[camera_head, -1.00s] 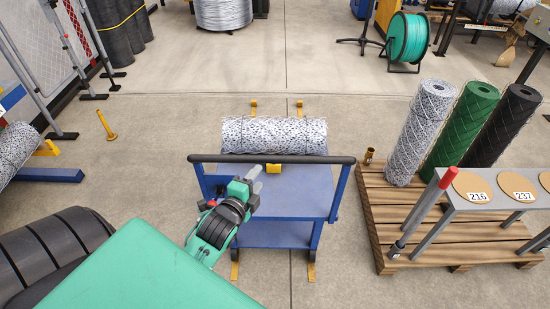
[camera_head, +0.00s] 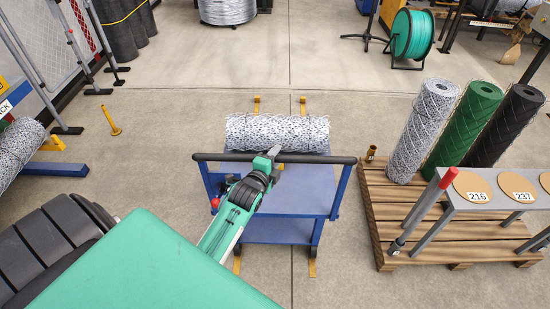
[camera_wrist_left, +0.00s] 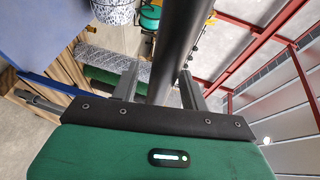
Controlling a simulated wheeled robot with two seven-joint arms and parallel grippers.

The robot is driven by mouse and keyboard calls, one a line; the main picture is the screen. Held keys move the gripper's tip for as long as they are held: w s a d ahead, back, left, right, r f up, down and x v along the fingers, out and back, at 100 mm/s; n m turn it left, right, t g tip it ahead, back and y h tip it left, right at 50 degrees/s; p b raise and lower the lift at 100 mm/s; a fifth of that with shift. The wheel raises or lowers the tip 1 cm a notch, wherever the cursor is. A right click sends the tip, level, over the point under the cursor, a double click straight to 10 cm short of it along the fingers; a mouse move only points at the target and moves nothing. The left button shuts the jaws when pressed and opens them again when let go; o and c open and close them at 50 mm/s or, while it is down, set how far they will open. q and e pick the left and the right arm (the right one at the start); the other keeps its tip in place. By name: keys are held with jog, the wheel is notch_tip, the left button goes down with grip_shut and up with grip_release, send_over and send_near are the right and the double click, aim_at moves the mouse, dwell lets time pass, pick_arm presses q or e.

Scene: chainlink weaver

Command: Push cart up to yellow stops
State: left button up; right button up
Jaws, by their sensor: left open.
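The blue cart (camera_head: 273,230) stands in the middle of the head view, with a black handle bar (camera_head: 320,159) across its near side. A speckled wire-mesh roll (camera_head: 277,133) lies across its far end. Two yellow pieces, which look like the stops, show on the floor beyond the cart, left (camera_head: 256,103) and right (camera_head: 302,104); a gap of floor separates them from the roll. My right gripper is out of view.
A wooden pallet (camera_head: 430,240) with mesh rolls stands close on the right, with a grey numbered stand (camera_head: 500,196) beside it. A yellow post (camera_head: 110,120) and a blue beam (camera_head: 55,170) are at left.

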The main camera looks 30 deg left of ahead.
pick_arm(q)
grip_shut()
jog(key=shift+a, duration=0.1)
